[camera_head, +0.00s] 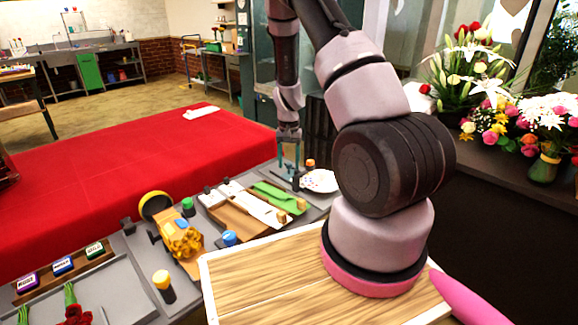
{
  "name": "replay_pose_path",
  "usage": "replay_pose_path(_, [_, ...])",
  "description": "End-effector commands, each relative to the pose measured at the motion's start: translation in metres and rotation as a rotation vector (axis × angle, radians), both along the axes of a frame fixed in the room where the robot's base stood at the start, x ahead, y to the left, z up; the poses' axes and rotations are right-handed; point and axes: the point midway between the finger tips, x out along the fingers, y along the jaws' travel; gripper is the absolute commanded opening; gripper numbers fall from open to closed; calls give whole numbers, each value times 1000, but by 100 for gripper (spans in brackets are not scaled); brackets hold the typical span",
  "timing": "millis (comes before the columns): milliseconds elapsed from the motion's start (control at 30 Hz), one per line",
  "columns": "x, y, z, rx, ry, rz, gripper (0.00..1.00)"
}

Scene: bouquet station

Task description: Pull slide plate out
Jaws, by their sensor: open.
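Several flat strips lie side by side on a workbench in the middle: a green plate (276,194) with a tan knob at its near end, a white plate (256,208) with a similar knob, and a brown wooden piece (232,219). I cannot tell for sure which one is the slide plate. My gripper (289,166) points down with two thin teal fingers, apart and empty. In the picture it is just beyond the green plate's far end, beside a small dark fixture (292,179). The fingertips' exact height is unclear.
A white speckled disc (319,181) lies right of the fixture. An orange device (181,237) and blue-topped (229,238) and yellow-topped (162,282) items stand nearer. A wooden board (255,285) is in front. A red-covered table (120,150) is left; flowers (545,130) stand right.

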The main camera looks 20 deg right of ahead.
Motion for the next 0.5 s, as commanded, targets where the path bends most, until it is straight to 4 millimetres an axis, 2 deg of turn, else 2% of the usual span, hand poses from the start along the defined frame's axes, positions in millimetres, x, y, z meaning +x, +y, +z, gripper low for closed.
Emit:
replay_pose_path(200, [0, -1, -15, 0, 0, -2, 58])
replay_pose_path(467, [0, 0, -16, -1, -1, -1, 58])
replay_pose_path(500, [0, 0, -16, -1, -1, -1, 43])
